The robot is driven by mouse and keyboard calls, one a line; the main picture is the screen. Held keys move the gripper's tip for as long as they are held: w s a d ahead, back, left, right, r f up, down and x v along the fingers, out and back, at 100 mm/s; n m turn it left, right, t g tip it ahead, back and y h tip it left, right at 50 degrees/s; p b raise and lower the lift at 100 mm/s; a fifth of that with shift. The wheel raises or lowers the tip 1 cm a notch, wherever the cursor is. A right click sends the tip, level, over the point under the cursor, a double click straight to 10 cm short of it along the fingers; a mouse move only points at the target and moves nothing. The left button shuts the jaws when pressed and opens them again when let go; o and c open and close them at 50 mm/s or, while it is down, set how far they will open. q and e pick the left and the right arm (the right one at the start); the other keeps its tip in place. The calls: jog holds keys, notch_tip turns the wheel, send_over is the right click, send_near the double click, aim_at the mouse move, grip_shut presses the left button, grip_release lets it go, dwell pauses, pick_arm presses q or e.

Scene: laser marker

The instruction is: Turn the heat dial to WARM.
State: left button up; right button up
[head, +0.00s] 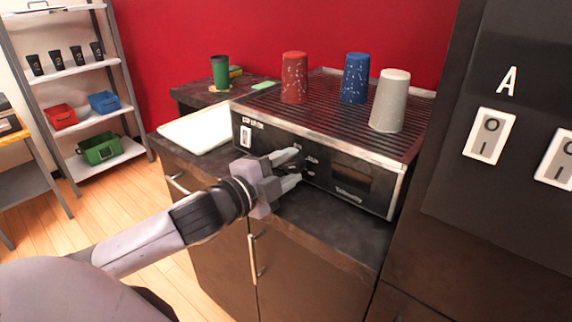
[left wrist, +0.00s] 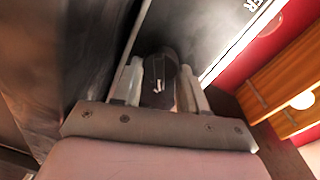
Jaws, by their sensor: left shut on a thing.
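The heat dial is a black knob (left wrist: 158,72) with a white pointer mark, seen between the fingers in the left wrist view. It sits on the front of a black machine (head: 352,183) with a ribbed top. My left gripper (head: 296,167) reaches the front panel and is shut on the dial, one finger on each side; it also shows in the left wrist view (left wrist: 160,80). In the head view the fingers mostly hide the dial. Small white labels by the dial are too small to read, so its setting cannot be told. My right gripper is not in view.
A red cup (head: 294,78), a blue cup (head: 355,78) and a grey cup (head: 390,100) stand on the machine's top. A white rocker switch (head: 246,136) is on its front left. A white tray (head: 197,130) lies left of it. The counter strip in front is clear.

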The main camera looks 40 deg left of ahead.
aim_at(289, 168)
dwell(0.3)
pick_arm(q)
jog(key=o, duration=1.1)
jog(key=shift+c, duration=0.2)
jog(key=shift+s+a, duration=0.15)
jog(key=shift+s, duration=1)
jog(key=shift+s+a, duration=0.1)
jog(key=shift+s, duration=1)
jog(key=shift+s+a+r, duration=0.1)
jog(key=shift+s+r, duration=0.05)
jog(key=shift+s, duration=0.5)
jog(key=shift+s+a+r, duration=0.1)
jog(key=shift+s, duration=0.5)
jog(key=shift+s, duration=0.1)
